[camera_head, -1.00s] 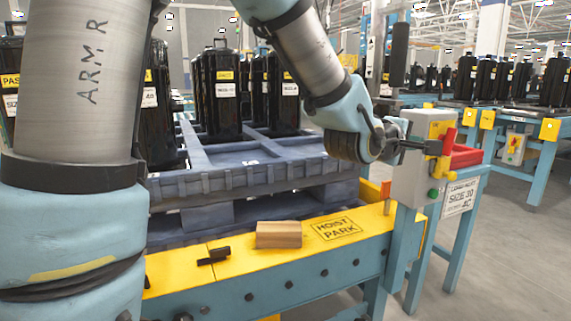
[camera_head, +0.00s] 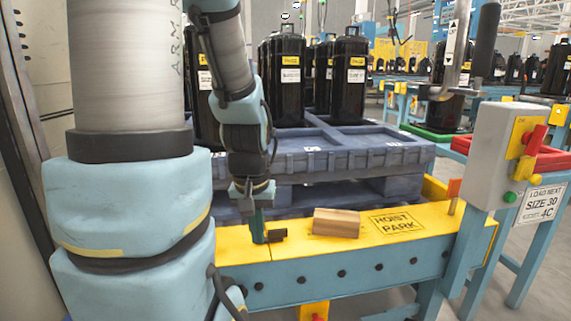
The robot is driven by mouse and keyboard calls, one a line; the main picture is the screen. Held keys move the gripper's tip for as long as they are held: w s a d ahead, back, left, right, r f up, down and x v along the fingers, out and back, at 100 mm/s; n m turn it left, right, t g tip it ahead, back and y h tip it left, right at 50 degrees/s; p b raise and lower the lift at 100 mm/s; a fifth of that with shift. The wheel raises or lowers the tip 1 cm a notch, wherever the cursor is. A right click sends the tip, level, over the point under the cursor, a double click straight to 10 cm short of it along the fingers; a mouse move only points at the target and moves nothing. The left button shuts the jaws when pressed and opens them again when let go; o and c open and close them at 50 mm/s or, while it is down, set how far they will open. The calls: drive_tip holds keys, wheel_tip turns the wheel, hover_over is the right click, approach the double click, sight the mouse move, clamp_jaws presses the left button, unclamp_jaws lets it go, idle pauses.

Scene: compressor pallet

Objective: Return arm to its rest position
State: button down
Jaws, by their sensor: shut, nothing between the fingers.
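My gripper (camera_head: 258,236) points straight down at the end of my folded arm, above the left part of the yellow beam (camera_head: 340,249). Its fingers look closed together and empty. My large upper arm fills the left of the view.
A wooden block (camera_head: 336,222) lies on the beam beside the "HOIST PARK" label (camera_head: 397,223). A blue-grey pallet (camera_head: 350,158) with several black compressors (camera_head: 349,75) stands behind. A grey control box (camera_head: 500,150) with a red lever (camera_head: 536,138) is at right.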

wheel_tip(320, 180, up, 27)
drive_tip(key=p, duration=2.7)
drive_tip(key=shift+s+a, duration=0.45)
